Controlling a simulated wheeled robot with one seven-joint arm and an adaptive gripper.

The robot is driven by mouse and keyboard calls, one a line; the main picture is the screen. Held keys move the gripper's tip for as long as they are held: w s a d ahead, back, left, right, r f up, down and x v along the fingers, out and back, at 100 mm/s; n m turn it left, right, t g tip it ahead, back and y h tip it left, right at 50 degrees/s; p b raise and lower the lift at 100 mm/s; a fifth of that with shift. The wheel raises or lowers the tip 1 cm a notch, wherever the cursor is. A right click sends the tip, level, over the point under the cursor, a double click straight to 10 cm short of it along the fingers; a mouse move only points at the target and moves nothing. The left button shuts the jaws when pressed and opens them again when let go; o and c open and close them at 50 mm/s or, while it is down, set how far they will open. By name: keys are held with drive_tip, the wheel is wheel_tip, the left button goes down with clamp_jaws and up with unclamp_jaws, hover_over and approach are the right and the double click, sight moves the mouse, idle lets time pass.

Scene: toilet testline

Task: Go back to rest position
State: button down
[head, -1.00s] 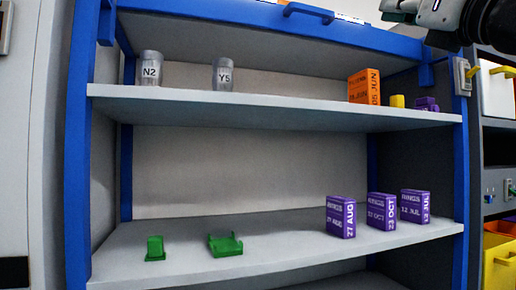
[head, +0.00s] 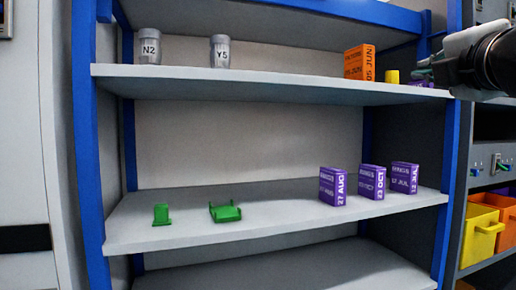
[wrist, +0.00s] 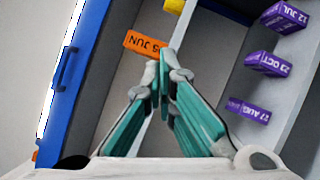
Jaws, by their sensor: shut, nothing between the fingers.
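My gripper (head: 424,68) is at the right of the head view, in front of the right end of the upper shelf. In the wrist view its teal fingers (wrist: 160,88) are together with nothing between them. An orange box marked JUN (head: 360,63) stands on the upper shelf, left of the gripper; it also shows in the wrist view (wrist: 146,44). A small yellow piece (head: 392,77) stands beside the box. A purple piece behind the gripper is mostly hidden in the head view.
The blue-framed shelf unit (head: 85,140) holds two grey jars (head: 150,47) above. On the lower shelf (head: 270,217) are two green pieces (head: 225,211) and three purple boxes (head: 372,181). Yellow and orange bins (head: 482,232) stand at the right.

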drive_tip(key=s+a+f+m+g+p, duration=0.1)
drive_tip(key=s+f+m+g, duration=0.2)
drive_tip(key=f, duration=0.4)
drive_tip(key=s+a+f+m+g, duration=0.1)
drive_tip(key=s+f+m+g, duration=0.15)
drive_tip(key=f+m, duration=0.35)
drive_tip(key=s+f+m+g+p, duration=0.1)
drive_tip(key=s+f+m+g, duration=0.15)
drive_tip(key=f, duration=0.65)
drive_tip(key=s+a+f+m+g+y, duration=0.1)
drive_tip(key=s+a+f+m+g, duration=0.2)
drive_tip(key=s+f, duration=0.4)
drive_tip(key=s+a+f+m+g+y+p, duration=0.1)
drive_tip(key=s+a+f+m+g+y, duration=0.1)
drive_tip(key=s+a+f+m+g, duration=0.2)
drive_tip(key=s+f+m, duration=0.1)
drive_tip(key=s+f, duration=0.2)
drive_tip(key=shift+g+p, duration=0.3)
drive_tip(key=shift+m, duration=0.25)
